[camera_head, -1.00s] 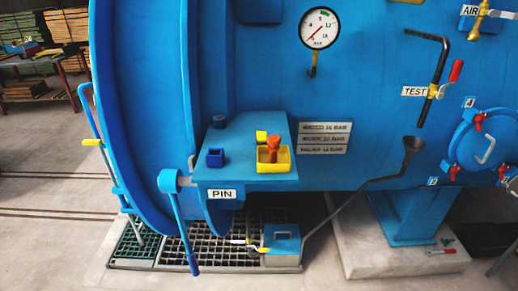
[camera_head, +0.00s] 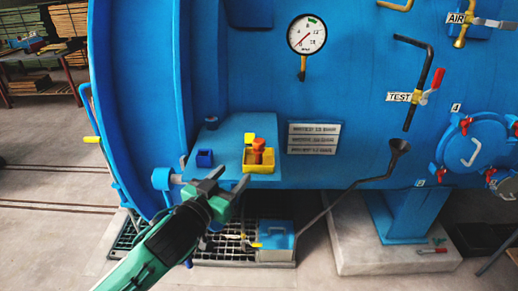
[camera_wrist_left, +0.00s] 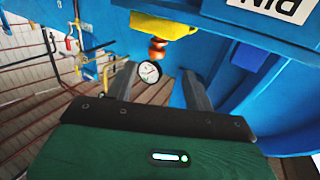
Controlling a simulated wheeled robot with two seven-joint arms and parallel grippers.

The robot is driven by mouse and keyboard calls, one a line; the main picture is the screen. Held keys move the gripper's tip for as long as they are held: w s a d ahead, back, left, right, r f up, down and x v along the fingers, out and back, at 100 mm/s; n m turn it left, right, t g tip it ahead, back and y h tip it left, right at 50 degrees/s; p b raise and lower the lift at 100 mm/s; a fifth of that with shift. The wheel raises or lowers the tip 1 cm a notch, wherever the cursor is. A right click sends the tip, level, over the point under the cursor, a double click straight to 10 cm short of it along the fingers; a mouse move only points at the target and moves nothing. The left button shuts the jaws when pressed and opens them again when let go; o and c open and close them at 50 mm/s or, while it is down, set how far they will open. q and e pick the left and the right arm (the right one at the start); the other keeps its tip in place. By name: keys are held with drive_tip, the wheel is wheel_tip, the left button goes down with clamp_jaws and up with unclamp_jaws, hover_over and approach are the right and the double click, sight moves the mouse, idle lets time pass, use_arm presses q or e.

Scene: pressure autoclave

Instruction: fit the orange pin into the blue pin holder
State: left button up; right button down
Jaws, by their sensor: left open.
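The orange pin (camera_head: 258,146) stands upright in a yellow tray (camera_head: 259,167) on the blue shelf beside the autoclave shell. The small dark blue pin holder (camera_head: 205,158) sits on the same shelf, left of the tray. My left gripper (camera_head: 231,177) is open and empty, in front of the shelf's front edge and apart from the pin. In the left wrist view, which is turned over, the orange pin (camera_wrist_left: 157,49) shows below the yellow tray (camera_wrist_left: 160,24), beyond the open fingers (camera_wrist_left: 158,70). The PIN label (camera_wrist_left: 270,8) is upside down there. My right gripper is not in view.
A yellow block (camera_head: 249,138) is beside the pin at the tray's back. A pressure gauge (camera_head: 307,34) is on the shell above. A blue box (camera_head: 275,241) stands on the floor grating below the shelf. A dark funnel (camera_head: 398,146) with a pipe is to the right.

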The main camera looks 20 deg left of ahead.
sight(257, 149)
use_arm(q)
drive_tip(key=w, duration=0.2)
drive_tip(key=w+d+p, duration=0.1)
drive_tip(key=w, duration=0.2)
drive_tip(key=w+p, duration=0.1)
drive_tip(key=w, duration=0.2)
drive_tip(key=shift+d+r, duration=0.2)
drive_tip(key=shift+d, duration=0.1)
drive_tip(key=shift+w+p, duration=0.3)
drive_tip(key=shift+p, duration=0.05)
drive_tip(key=shift+w+d+r+p, duration=0.1)
drive_tip(key=shift+w+p, duration=0.2)
drive_tip(key=shift+p, duration=0.05)
drive_tip(key=w+p, duration=0.1)
drive_tip(key=w, duration=0.2)
drive_tip(key=shift+w+d+p, duration=0.15)
drive_tip(key=shift+d+p, duration=0.25)
drive_tip(key=shift+w+d, duration=0.1)
drive_tip(key=shift+w, duration=0.4)
drive_tip(key=shift+f, duration=0.2)
drive_tip(key=shift+c, duration=0.3)
drive_tip(key=c, duration=1)
